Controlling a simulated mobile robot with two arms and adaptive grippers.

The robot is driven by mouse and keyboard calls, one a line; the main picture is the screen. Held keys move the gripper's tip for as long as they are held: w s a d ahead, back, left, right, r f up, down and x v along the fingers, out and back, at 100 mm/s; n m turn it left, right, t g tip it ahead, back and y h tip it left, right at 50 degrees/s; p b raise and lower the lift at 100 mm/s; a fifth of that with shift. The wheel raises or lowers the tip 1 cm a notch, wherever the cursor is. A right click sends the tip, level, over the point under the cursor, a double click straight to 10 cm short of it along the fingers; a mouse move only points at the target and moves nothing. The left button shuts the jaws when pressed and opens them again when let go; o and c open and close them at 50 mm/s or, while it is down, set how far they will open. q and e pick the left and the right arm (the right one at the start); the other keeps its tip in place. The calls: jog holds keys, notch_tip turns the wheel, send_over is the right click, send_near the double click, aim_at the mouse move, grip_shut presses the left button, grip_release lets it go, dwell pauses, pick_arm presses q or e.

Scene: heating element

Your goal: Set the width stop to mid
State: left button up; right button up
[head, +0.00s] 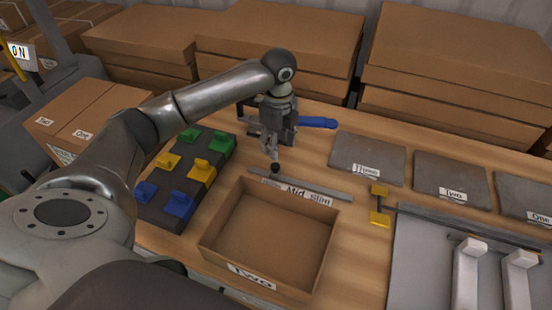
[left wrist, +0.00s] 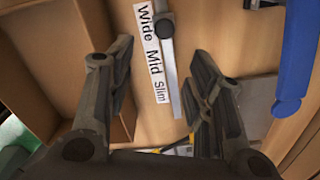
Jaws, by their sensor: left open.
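The width stop is a dark knob (head: 275,168) on a thin grey rail (head: 320,188). A white label (head: 300,193) beside the rail reads Wide, Mid, Slim. In the left wrist view, the knob (left wrist: 163,25) sits beside the word Wide on the label (left wrist: 150,52). My left gripper (head: 271,150) points down just above the knob in the head view. In the left wrist view, its fingers (left wrist: 160,62) are spread, empty, with the rail between them and the knob beyond the fingertips. My right gripper is not in view.
An open cardboard box marked Two (head: 270,235) stands just in front of the rail. A dark board with blue, yellow and green blocks (head: 222,143) lies to the left. A blue-handled tool (head: 318,122) lies behind. Grey plates (head: 368,158) and a metal fixture (head: 425,262) are right.

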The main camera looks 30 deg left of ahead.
aim_at(275, 166)
pick_arm(q)
jog(key=f, duration=0.1)
jog(key=a+f, duration=0.1)
jog(key=shift+w+a+f+p, duration=0.1)
jog(key=shift+f+p, duration=0.2)
notch_tip(275, 166, down, 6)
jog(key=shift+w+a+r+p, duration=0.1)
jog(key=shift+w+p, duration=0.05)
jog(key=shift+p, duration=0.15)
jog(key=shift+f, duration=0.7)
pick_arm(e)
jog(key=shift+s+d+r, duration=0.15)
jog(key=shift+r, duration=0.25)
pick_arm(q)
grip_shut()
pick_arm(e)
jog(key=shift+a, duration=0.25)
